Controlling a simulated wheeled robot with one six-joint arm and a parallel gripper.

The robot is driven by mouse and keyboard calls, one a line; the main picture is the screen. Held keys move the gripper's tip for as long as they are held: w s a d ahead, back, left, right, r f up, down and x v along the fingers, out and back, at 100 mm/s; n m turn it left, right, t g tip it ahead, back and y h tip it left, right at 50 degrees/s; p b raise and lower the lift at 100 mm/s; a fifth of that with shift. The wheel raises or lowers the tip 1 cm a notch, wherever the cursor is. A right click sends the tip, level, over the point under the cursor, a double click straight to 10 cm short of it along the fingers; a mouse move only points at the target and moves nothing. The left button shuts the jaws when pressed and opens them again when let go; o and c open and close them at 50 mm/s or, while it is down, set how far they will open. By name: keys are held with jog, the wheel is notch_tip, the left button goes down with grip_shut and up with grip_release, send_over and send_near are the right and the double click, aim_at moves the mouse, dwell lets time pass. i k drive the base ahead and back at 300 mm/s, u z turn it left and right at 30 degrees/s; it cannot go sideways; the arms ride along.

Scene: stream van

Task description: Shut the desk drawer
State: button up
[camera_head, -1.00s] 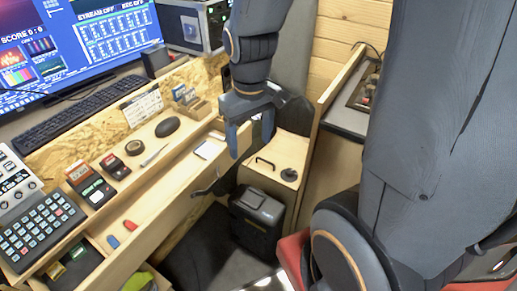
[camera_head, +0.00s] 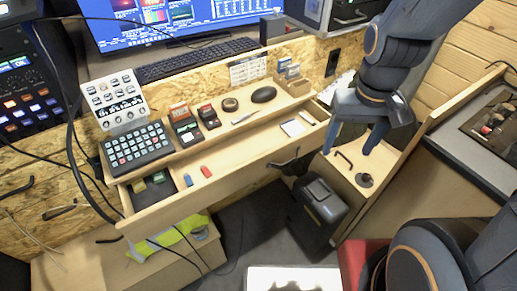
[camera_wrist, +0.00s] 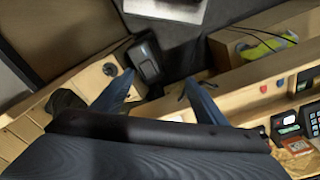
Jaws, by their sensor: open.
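The desk drawer is a long, shallow wooden tray pulled out below the desk's front edge; its front board (camera_head: 235,176) shows in the head view. A dark handle (camera_head: 285,160) is on the front, towards its right end. Inside lie a red stick, a blue stick, a white pad and small items in a dark tray at the left. My gripper (camera_head: 353,140) is open and empty, pointing down beside the drawer's right end, over the low wooden cabinet. In the wrist view, my spread fingers (camera_wrist: 160,96) appear with the drawer front (camera_wrist: 255,75) to the right.
The low cabinet (camera_head: 345,182) with a black handle and knob on top stands right of the drawer. A black bin (camera_head: 318,207) stands on the floor. An open wooden box (camera_head: 170,262) with yellow-green cloth sits below the drawer.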

aim_at(237, 160)
jog(key=u, duration=0.9)
jog(key=k, duration=1.5)
jog(key=z, duration=0.25)
jog(key=i, duration=1)
jog(key=u, duration=0.05)
